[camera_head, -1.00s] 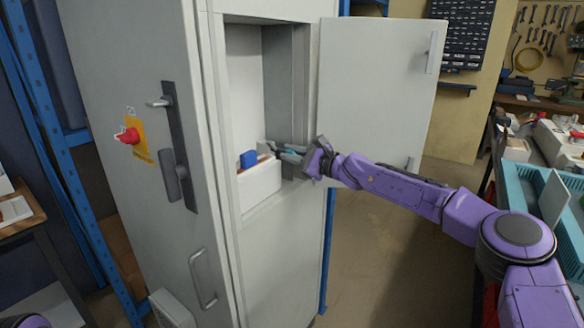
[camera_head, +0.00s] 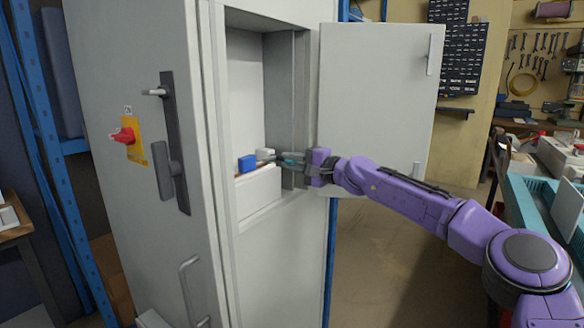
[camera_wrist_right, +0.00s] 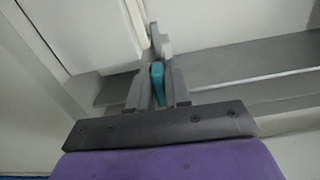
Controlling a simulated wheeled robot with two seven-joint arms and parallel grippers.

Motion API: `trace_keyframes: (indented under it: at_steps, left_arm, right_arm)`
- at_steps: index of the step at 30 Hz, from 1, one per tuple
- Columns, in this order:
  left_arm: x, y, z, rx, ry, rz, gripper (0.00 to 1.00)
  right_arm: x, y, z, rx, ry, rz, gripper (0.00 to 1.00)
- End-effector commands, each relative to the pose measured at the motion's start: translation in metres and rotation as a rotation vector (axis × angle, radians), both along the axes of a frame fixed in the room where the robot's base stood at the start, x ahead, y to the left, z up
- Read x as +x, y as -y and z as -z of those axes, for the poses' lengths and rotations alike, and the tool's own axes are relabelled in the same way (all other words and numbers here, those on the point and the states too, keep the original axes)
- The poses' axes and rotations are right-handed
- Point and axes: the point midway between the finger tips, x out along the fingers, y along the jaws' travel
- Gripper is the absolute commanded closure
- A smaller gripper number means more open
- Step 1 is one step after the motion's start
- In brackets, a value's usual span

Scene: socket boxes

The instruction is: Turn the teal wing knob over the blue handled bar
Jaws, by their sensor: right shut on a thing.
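The teal wing knob (camera_wrist_right: 158,84) sits between the fingers of my right gripper (camera_wrist_right: 158,92) in the right wrist view. In the head view my right gripper (camera_head: 282,160) reaches into the cabinet opening from the right and is shut on the knob (camera_head: 289,162), which is mostly hidden by the fingers. A blue block (camera_head: 247,162), likely part of the blue handled bar, stands on the ledge left of the gripper. The rest of the bar cannot be made out. A pale grey piece lies just beyond the fingertips (camera_wrist_right: 165,46). My left gripper is out of view.
The tall grey cabinet's door (camera_head: 378,95) hangs open to the right, behind my right arm. A white box front (camera_head: 259,195) lies below the blue block. A red switch (camera_head: 124,135) and dark lever handle (camera_head: 173,145) are on the cabinet's left side.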

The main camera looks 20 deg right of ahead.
Motion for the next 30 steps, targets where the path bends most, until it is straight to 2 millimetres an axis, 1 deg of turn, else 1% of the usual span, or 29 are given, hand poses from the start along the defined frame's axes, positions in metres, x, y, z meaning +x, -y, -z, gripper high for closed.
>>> trace_keyframes:
  at_steps: [1, 6, 20, 21, 30]
  left_arm:
    - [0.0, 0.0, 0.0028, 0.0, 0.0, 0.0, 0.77]
    - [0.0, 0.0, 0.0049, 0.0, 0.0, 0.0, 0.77]
    - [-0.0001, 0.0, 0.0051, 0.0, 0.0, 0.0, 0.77]
    - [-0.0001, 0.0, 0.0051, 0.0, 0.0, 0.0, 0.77]
    - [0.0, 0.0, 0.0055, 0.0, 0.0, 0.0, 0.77]
  right_arm:
    - [-0.0001, -0.0009, 0.0021, -0.012, 0.008, -0.002, 1.0]
    - [0.0, -0.0008, 0.0017, -0.04, 0.029, -0.002, 1.0]
    - [-0.0001, -0.001, 0.0015, -0.051, 0.036, -0.003, 1.0]
    - [-0.0001, -0.001, 0.0015, -0.051, 0.036, -0.003, 0.77]
    - [-0.0011, 0.0007, 0.001, -0.048, 0.036, -0.001, 0.77]
